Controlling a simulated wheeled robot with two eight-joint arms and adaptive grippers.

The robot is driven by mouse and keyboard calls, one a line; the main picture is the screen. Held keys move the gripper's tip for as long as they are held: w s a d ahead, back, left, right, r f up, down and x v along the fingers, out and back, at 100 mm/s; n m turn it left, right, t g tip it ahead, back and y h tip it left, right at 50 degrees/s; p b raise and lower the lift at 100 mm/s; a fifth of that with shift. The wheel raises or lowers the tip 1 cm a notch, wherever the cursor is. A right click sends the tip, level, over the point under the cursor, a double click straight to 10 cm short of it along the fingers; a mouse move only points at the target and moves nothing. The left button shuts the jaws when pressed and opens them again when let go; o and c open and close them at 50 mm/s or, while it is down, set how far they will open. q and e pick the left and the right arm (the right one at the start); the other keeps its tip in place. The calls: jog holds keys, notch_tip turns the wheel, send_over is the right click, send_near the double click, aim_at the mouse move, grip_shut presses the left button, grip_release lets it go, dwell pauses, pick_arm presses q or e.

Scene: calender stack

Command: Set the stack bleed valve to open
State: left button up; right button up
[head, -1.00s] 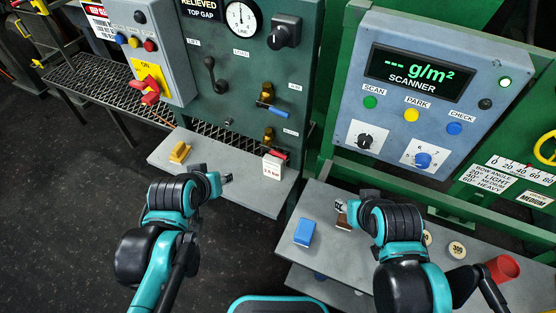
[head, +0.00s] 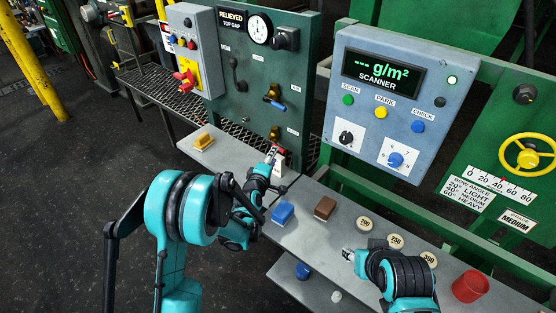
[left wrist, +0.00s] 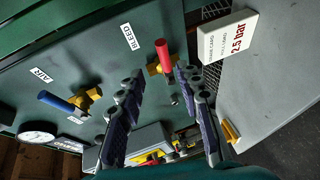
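The stack bleed valve (left wrist: 158,68) is a brass body with a red handle (left wrist: 164,50) beside a BLEED label (left wrist: 128,37) in the left wrist view. In the head view its brass body (head: 275,132) sits low on the green panel, with the handle mostly hidden by my gripper. My left gripper (head: 271,155) is at the valve. In the left wrist view its two fingers (left wrist: 160,76) are apart, with the valve seen between their tips; I see no clear contact. My right gripper (head: 347,255) is over the right shelf, its fingers too small to read.
A blue-handled AIR valve (left wrist: 60,104) is on the same panel. A white 2.5 bar card (left wrist: 228,35) stands close beside the bleed valve.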

pick_arm(q)
jog(key=x, duration=0.2)
jog(key=b+x, duration=0.1)
jog(key=x, duration=0.2)
jog(key=b+x, duration=0.1)
jog(key=x, duration=0.2)
jog(key=shift+a+f, duration=0.1)
jog(key=shift+f, duration=0.25)
jog(key=shift+s, duration=0.1)
grip_shut()
